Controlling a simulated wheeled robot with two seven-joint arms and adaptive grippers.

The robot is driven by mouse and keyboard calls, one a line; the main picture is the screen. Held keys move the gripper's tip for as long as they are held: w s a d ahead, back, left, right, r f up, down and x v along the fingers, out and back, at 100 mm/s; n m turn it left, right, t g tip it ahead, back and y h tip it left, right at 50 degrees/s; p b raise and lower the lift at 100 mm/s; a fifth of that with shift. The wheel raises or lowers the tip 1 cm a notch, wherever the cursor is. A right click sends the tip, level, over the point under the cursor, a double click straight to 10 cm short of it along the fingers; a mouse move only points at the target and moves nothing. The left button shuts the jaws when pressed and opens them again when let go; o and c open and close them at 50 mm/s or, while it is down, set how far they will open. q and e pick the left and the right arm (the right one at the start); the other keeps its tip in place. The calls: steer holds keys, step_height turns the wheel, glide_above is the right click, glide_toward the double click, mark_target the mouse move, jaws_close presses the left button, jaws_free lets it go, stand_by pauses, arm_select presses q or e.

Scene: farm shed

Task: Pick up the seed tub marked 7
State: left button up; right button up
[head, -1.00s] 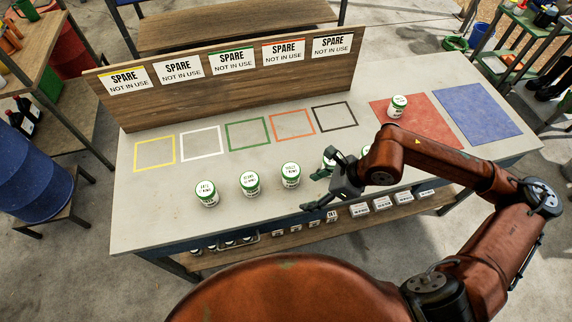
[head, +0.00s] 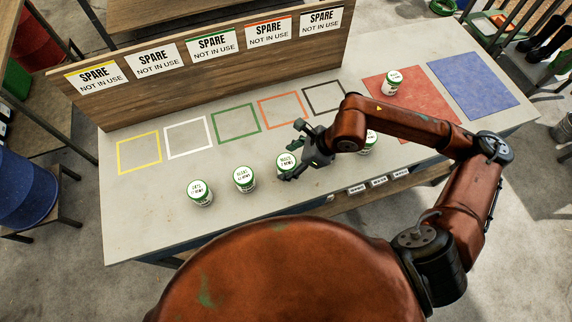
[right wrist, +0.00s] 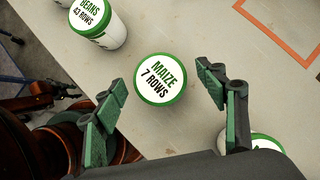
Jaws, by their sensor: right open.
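The seed tub marked 7 (right wrist: 160,82) is white with a green rim, and its lid reads "MAIZE 7 ROWS" in the right wrist view. It stands upright on the table, between and a little beyond the two open fingers of my right gripper (right wrist: 163,90), with a gap on each side. In the head view the tub (head: 286,162) is third from the left in the front row, and my right gripper (head: 293,151) is at it, partly covering it. My left gripper is not in view.
The beans tub (right wrist: 98,28), marked 43, stands close at the left. Another tub (right wrist: 264,142) shows partly behind the right finger. One tub (head: 392,83) stands on the red mat (head: 430,106); the blue mat (head: 473,85) is empty. Coloured outlines, including an orange one (head: 282,109), are empty.

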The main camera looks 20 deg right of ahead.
steer(key=shift+w+a+f, duration=0.15)
steer(key=shift+a+f, duration=0.1)
steer(key=shift+f, duration=0.3)
steer(key=shift+a+f, duration=0.15)
steer(key=shift+f, duration=0.05)
steer(key=c, duration=0.8)
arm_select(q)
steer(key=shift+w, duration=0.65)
arm_select(e)
steer(key=c, duration=0.6)
